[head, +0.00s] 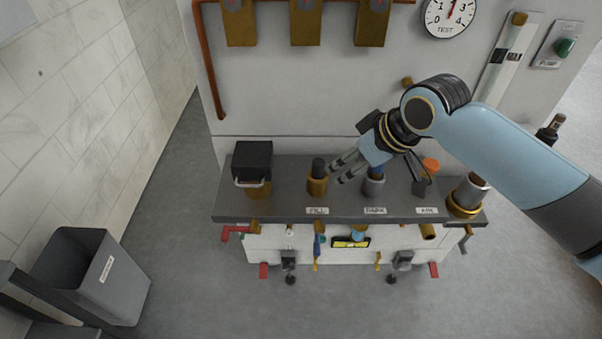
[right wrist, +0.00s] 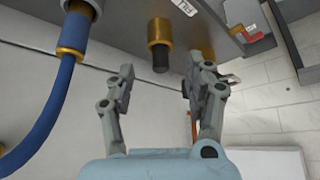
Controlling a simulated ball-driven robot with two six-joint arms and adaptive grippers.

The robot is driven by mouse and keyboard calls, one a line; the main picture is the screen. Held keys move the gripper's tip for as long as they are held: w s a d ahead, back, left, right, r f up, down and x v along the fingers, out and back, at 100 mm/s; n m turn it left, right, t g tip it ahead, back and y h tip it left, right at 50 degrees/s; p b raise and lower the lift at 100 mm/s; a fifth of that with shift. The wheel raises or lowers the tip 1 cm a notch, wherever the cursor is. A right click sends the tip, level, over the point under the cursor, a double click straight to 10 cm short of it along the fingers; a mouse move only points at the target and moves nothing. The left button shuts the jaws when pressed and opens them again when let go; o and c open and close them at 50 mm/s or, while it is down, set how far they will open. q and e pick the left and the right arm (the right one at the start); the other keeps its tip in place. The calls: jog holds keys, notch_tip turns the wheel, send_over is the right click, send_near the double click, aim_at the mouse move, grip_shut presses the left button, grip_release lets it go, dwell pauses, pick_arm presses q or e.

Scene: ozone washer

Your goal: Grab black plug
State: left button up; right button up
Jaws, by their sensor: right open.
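The black plug (head: 318,165) stands upright in a brass collar at the FILL label (head: 317,210) on the dark bench top. In the right wrist view the black plug (right wrist: 160,60) shows with its brass collar (right wrist: 158,32), ahead of and between my spread fingers. My right gripper (head: 339,172) is open and empty. Its fingertips are just to the right of the plug, apart from it in the head view. The right gripper also shows in the right wrist view (right wrist: 165,78). My left gripper is not in view.
A blue connector (head: 375,171) sits in the PARK socket (head: 373,187) close by my right gripper; its blue hose (right wrist: 45,115) shows in the right wrist view. A black box (head: 252,160) stands left of the plug. A grey bin (head: 85,272) is on the floor.

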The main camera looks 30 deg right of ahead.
aim_at(320, 162)
jog(key=w, duration=0.1)
jog(key=w+f, duration=0.1)
jog(key=w, duration=0.1)
jog(key=w+a, duration=0.1)
jog(key=shift+w+a+f, duration=0.1)
jog(key=shift+w+f, duration=0.05)
jog(key=shift+f, duration=0.1)
jog(key=x, duration=0.4)
jog(key=w+x, duration=0.1)
jog(key=shift+w, duration=0.25)
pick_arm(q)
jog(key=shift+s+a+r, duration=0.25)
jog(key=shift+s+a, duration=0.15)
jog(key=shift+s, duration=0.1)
pick_arm(e)
jog(key=shift+s, duration=0.1)
grip_shut()
